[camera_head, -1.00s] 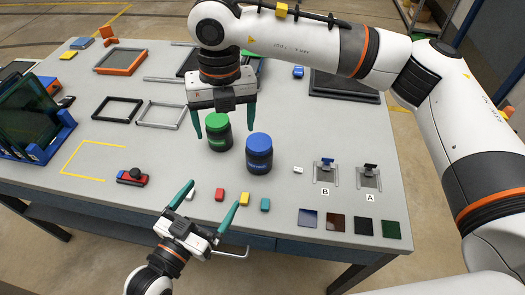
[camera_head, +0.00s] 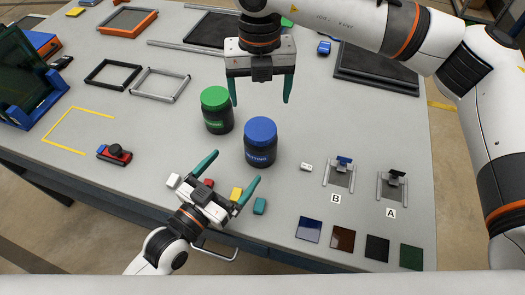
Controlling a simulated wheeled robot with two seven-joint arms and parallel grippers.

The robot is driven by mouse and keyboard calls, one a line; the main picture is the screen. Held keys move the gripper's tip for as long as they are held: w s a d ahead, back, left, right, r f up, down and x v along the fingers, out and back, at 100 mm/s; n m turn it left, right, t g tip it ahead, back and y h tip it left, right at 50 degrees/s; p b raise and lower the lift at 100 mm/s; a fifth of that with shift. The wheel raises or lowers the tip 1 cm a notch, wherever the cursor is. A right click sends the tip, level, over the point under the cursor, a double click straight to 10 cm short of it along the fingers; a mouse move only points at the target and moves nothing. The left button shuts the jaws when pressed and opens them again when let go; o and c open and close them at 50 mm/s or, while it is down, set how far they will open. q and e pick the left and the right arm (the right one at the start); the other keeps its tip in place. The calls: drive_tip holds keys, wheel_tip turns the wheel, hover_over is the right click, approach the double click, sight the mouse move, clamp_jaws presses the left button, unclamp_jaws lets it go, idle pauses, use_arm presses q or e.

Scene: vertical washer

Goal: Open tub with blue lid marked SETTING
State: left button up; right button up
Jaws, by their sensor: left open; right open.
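The tub with the blue lid (camera_head: 261,142) stands upright near the middle of the table, its lid on. White lettering ending in "TTING" shows on its dark side. A similar tub with a green lid (camera_head: 217,109) stands upright just left of and behind it. My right gripper (camera_head: 260,101) is open and points down from above, behind the blue-lidded tub, with nothing between its fingers. My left gripper (camera_head: 232,167) is open at the front edge, its fingers pointing toward the tubs. It is empty and apart from the blue-lidded tub.
Small coloured blocks, including a teal one (camera_head: 260,206), lie around my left gripper. Two fixtures marked B (camera_head: 340,173) and A (camera_head: 392,187) stand right, with several coloured plates in front. A red and black tool (camera_head: 114,154) lies left. Frames and a dark tray (camera_head: 378,75) lie behind.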

sight(261, 139)
use_arm(q)
drive_tip(key=shift+w+f+b, duration=0.1)
drive_tip(key=shift+f+b, duration=0.3)
drive_tip(key=shift+f, duration=0.3)
use_arm(e)
drive_tip(key=shift+f, duration=0.7)
use_arm(q)
drive_tip(key=shift+w+d+r, duration=0.1)
drive_tip(key=shift+w+d, duration=0.15)
drive_tip(key=shift+w, duration=0.05)
drive_tip(key=x, duration=1.1)
drive_tip(key=shift+c, duration=0.5)
drive_tip(key=c, duration=1.8)
drive_tip(key=shift+c, duration=0.4)
use_arm(e)
drive_tip(key=m, duration=0.8)
drive_tip(key=shift+m, duration=0.4)
drive_tip(key=shift+f, duration=0.25)
wheel_tip(261, 139, down, 7)
drive_tip(key=shift+f, duration=0.2)
